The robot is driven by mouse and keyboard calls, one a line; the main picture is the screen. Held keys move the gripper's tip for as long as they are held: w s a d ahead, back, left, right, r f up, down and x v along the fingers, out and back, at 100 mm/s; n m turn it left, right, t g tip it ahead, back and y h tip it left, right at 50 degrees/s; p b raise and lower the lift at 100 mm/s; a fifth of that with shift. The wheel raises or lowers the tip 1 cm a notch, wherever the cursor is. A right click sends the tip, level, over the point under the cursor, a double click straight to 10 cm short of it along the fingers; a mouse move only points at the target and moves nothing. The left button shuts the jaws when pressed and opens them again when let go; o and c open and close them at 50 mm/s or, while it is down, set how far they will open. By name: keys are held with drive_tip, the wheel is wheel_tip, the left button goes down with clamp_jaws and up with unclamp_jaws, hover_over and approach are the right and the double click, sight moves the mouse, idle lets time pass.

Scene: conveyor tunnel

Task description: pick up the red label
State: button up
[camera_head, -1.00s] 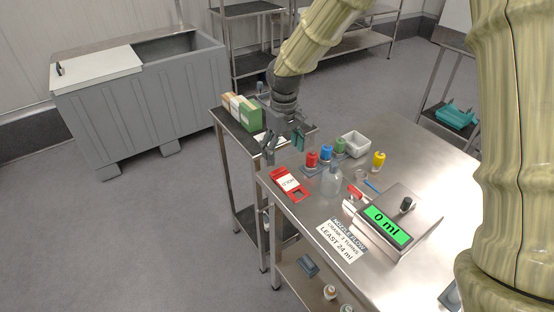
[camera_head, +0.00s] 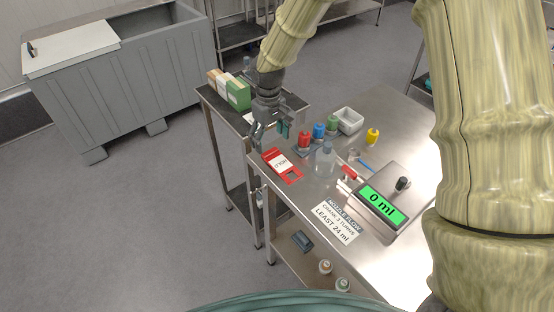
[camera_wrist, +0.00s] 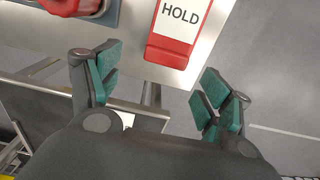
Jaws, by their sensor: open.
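The red label (camera_head: 290,174) lies flat on the left edge of the steel table, with a white panel reading HOLD. In the wrist view the red label (camera_wrist: 171,48) shows at the top, beyond the fingertips, and its upper part is cut off by the frame. My gripper (camera_head: 271,132) is over the table's far left corner, just beyond the label in the head view. In the wrist view my gripper (camera_wrist: 158,85) has its teal-padded fingers spread wide, with nothing between them. The label lies ahead of the gap, not touching the fingers.
Red, blue and green-capped bottles (camera_head: 318,131) stand close to the right of the gripper. A clear bottle (camera_head: 325,153) stands right of the label. Boxes (camera_head: 229,90) stand on the side cart.

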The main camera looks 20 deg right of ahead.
sight(270, 150)
drive_tip(key=shift+a+f, duration=0.1)
drive_tip(key=shift+f, duration=0.25)
drive_tip(key=shift+s+a+f+p, duration=0.1)
drive_tip(key=shift+s+f+p, duration=0.55)
drive_tip(key=shift+s+f, duration=0.15)
drive_tip(key=shift+w+f, duration=0.55)
drive_tip(key=shift+f, duration=0.35)
drive_tip(key=shift+s+r, duration=0.3)
drive_tip(key=shift+c, duration=0.2)
drive_tip(key=shift+w+f, duration=0.15)
drive_tip(key=c, duration=0.9)
